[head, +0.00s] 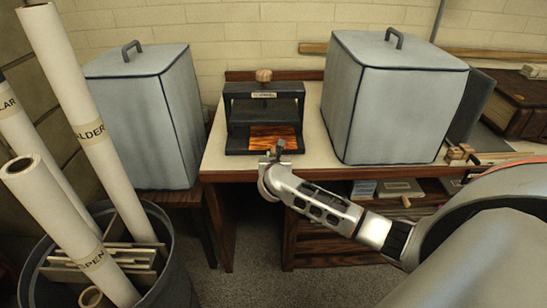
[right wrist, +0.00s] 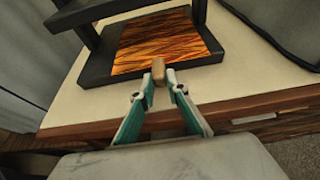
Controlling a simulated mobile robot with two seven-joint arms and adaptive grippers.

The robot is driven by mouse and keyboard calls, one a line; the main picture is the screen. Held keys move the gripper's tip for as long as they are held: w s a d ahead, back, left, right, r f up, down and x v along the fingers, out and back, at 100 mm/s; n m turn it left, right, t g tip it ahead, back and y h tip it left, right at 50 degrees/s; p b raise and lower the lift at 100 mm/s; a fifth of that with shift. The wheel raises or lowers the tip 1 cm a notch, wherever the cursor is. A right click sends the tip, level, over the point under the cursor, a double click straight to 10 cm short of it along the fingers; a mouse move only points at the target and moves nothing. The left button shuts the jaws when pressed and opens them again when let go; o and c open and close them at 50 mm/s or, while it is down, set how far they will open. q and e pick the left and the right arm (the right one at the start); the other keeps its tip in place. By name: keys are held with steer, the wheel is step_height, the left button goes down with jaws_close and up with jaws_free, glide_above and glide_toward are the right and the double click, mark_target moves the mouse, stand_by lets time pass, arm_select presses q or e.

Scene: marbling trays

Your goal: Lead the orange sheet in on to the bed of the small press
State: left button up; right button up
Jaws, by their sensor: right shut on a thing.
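The orange sheet (head: 272,138), with dark wavy lines, lies flat over the black bed (head: 238,143) of the small press (head: 262,104); its far part runs under the press's upper frame. In the right wrist view the sheet (right wrist: 160,38) lies within the dark rims of the bed. My right gripper (head: 278,152) is at the front edge of the press. In the right wrist view its fingertips (right wrist: 166,82) are shut on a small wooden block (right wrist: 158,70) at the sheet's near edge. I cannot tell whether the block is joined to the sheet. My left gripper is out of view.
Two grey covered boxes flank the press, one on the left (head: 145,115) and one on the right (head: 400,105). The table (head: 312,130) has bare top around the press. A bin (head: 165,285) with long paper rolls stands at the lower left. A shelf (head: 405,190) is below the table.

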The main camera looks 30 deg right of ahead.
steer(key=shift+f, duration=0.25)
steer(key=o, duration=0.8)
steer(key=v, duration=1.2)
steer(key=shift+r, duration=0.1)
